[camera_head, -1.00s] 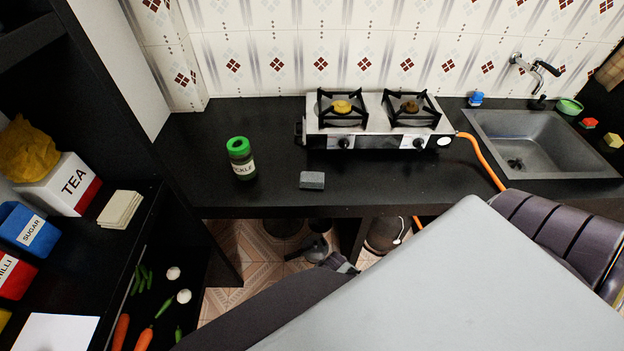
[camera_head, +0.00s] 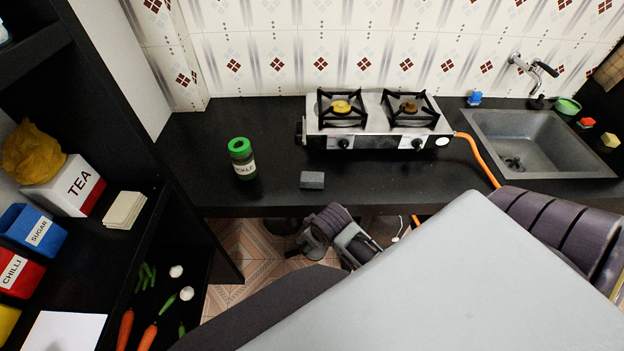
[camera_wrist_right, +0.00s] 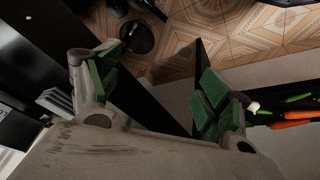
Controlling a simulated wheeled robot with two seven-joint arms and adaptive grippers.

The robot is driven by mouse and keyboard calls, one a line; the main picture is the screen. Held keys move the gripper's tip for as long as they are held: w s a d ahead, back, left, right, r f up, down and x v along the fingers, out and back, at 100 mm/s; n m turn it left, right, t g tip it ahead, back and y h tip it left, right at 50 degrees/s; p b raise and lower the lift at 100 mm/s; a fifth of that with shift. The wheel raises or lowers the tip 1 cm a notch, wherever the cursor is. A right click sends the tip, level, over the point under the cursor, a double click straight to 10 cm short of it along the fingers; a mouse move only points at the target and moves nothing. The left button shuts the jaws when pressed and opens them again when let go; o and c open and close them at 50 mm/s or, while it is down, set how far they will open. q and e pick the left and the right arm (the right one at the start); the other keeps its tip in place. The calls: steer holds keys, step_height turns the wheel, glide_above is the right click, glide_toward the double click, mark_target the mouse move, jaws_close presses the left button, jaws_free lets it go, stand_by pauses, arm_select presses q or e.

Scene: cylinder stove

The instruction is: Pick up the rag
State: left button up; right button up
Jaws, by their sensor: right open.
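No cloth is plainly recognisable as the rag. A crumpled yellow cloth-like thing (camera_head: 32,152) lies on the white and red TEA box at the left shelf. A brownish cloth-like piece (camera_head: 610,70) shows at the far right edge by the sink. My right gripper (camera_head: 308,244) is below the counter's front edge, away from both. In the right wrist view my right gripper (camera_wrist_right: 163,82) has its green-padded fingers spread apart with nothing between them. My left gripper is not in view.
The black counter (camera_head: 230,120) holds a green-lidded jar (camera_head: 242,158), a grey block (camera_head: 312,180), a two-burner stove (camera_head: 375,125) and a sink (camera_head: 540,140). Shelves with labelled boxes and vegetables stand at left. An orange hose (camera_head: 480,160) hangs by the stove.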

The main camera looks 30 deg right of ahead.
steer(key=w+a+r+n+t, duration=0.2)
steer(key=w+r+n+t, duration=0.3)
steer(key=w+r, duration=0.65)
steer(key=w+a+r+n+t, duration=0.2)
steer(key=w+r+t, duration=0.55)
steer(key=r, duration=0.65)
steer(key=w+a+r+n+y, duration=0.1)
steer(key=a+r+n+y, duration=1.05)
steer(key=n, duration=0.55)
steer(key=s+a+f+n+g+y, duration=0.3)
steer(key=a+f+n+g+y, duration=0.35)
steer(key=n+g, duration=0.4)
steer(key=d+f+n+g+h, duration=0.4)
steer(key=d+f+n+h, duration=0.45)
steer(key=f, duration=0.35)
steer(key=w+d+f+n+g+h, duration=0.1)
steer(key=d+h, duration=0.8)
steer(key=d, duration=1.5)
steer(key=shift+w+d+f+g, duration=0.25)
steer(key=shift+w+f+g, duration=0.25)
steer(key=shift+f+g, duration=0.25)
